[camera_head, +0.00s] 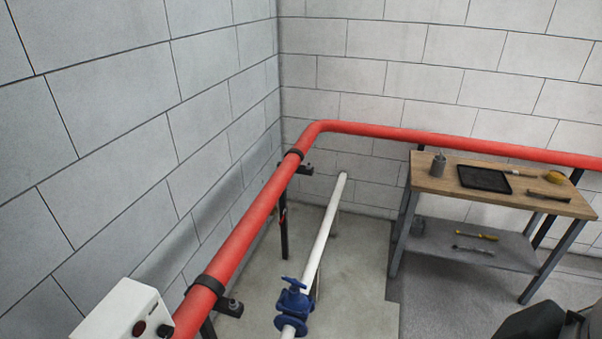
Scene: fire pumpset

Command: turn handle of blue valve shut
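The blue valve (291,313) sits on the white pipe (321,237) low in the bottom middle of the head view. Its blue handle (293,284) is on top of the valve body, with short arms spreading to the sides. Nothing touches the handle. I cannot tell from its look how far the valve is turned. No gripper fingers show. A dark rounded part at the bottom right edge may be part of my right arm.
A red pipe (245,233) on black supports runs left of the valve, then along the back wall. A white box (122,312) with a red button stands bottom left. A wooden workbench (446,182) with tools stands right. Floor between valve and bench is clear.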

